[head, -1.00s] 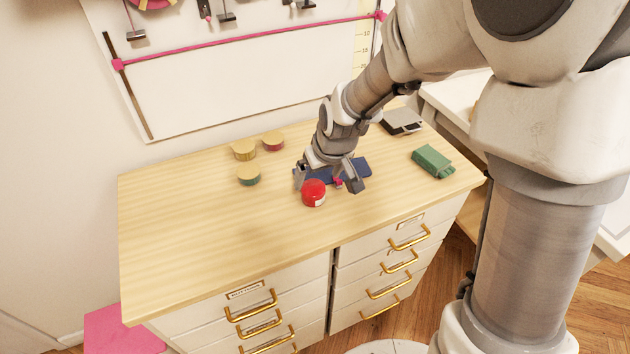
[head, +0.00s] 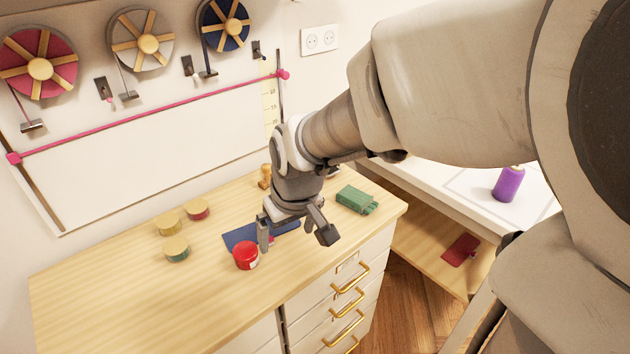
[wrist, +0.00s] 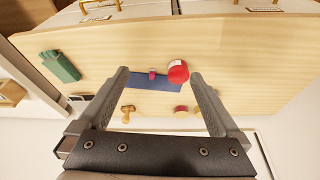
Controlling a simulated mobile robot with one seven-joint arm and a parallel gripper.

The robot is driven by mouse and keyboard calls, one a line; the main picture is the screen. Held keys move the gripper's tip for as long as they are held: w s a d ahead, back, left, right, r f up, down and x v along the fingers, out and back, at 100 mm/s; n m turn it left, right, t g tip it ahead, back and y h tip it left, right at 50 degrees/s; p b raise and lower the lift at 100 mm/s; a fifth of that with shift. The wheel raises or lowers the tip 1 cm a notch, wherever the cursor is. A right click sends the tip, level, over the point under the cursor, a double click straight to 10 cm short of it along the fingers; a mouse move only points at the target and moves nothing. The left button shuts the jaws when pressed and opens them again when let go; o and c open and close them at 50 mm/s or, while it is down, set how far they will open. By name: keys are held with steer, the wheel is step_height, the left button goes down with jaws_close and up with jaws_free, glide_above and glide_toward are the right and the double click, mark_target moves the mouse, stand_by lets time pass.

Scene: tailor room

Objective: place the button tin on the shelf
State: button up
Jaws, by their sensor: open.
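A round red tin (head: 246,256) with a white label, which looks like the button tin, stands upright on the wooden top of the drawer cabinet (head: 110,300). It also shows in the wrist view (wrist: 178,71), inside the right fingertip. My gripper (head: 295,236) is open and empty, pointing down. In the head view it is just right of the red tin, one finger close to it; I cannot tell whether they touch. A wooden shelf (head: 415,243) shows below the white table at the right; I cannot tell if it is the task's shelf.
A dark blue mat (head: 238,238) and a small pink item (wrist: 152,74) lie by the tin. Several wooden-lidded tins (head: 177,249) stand left. A purple bottle (head: 508,184) stands on the white table (head: 460,205).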

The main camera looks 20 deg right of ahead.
steer(key=s+d+r+m+t, duration=0.2)
steer(key=s+d+r, duration=0.4)
steer(key=s+r, duration=0.4)
steer(key=shift+s+d+m+h, duration=0.25)
steer(key=shift+s+m+h, duration=0.2)
steer(key=shift+s, duration=0.6)
steer(key=shift+s+d, duration=0.1)
steer(key=shift+s, duration=0.15)
steer(key=m+t+y+b, duration=0.1)
steer(key=m+y+b, duration=0.9)
steer(key=m, duration=1.4)
glide_toward(256, 253)
steer(key=w+a+f+y, duration=0.1)
steer(key=a+f, duration=0.1)
steer(key=w+a+f+y, duration=0.1)
steer(key=w+a+f, duration=0.1)
steer(key=shift+w+a+f, duration=0.1)
steer(key=shift+w+f, duration=0.05)
steer(key=shift+f, duration=0.05)
steer(key=shift+r+b+x, duration=0.2)
steer(key=shift+b+x, duration=0.45)
steer(key=shift+x, duration=2.3)
steer(key=shift+a, duration=0.1)
